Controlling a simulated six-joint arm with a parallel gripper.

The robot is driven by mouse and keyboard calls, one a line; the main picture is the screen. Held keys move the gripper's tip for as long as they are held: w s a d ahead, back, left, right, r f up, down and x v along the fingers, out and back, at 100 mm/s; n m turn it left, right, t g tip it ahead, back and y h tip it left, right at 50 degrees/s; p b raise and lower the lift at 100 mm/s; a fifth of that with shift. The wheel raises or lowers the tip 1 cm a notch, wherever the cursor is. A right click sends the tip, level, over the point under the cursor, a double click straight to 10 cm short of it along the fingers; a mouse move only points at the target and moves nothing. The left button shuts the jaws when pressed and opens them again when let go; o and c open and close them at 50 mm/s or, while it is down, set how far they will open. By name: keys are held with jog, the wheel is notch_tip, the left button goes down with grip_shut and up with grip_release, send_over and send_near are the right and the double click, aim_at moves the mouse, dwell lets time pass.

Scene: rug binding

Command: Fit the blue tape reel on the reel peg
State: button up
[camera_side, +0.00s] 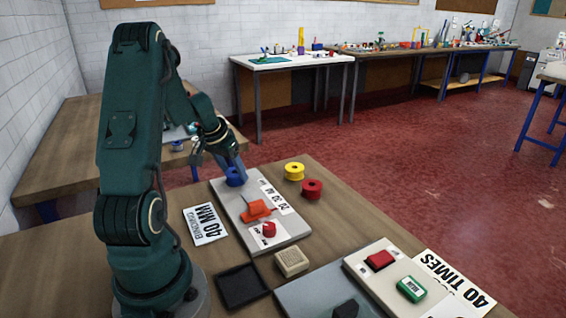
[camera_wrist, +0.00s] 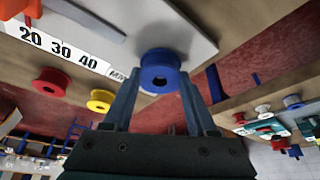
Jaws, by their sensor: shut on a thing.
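The blue tape reel (camera_side: 235,177) is at the far end of the white-topped board (camera_side: 232,212). My gripper (camera_side: 231,164) comes down on it from above and is shut on it. In the wrist view the blue reel (camera_wrist: 160,66) sits between the two fingertips of my gripper (camera_wrist: 160,76), with its dark centre hole showing. The reel peg cannot be made out; the reel and fingers may hide it. I cannot tell whether the reel touches the board or is on the peg.
A yellow reel (camera_side: 294,171) and a red reel (camera_side: 312,189) stand right of the board. The board carries an orange fixture (camera_side: 257,209), a red knob (camera_side: 269,229) and a number strip (camera_side: 273,197). A black tray (camera_side: 243,287) and beige block (camera_side: 292,262) lie nearer.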

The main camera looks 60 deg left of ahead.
jog(key=shift+f, duration=0.15)
jog(key=o, duration=1.4)
jog(key=shift+o, duration=0.2)
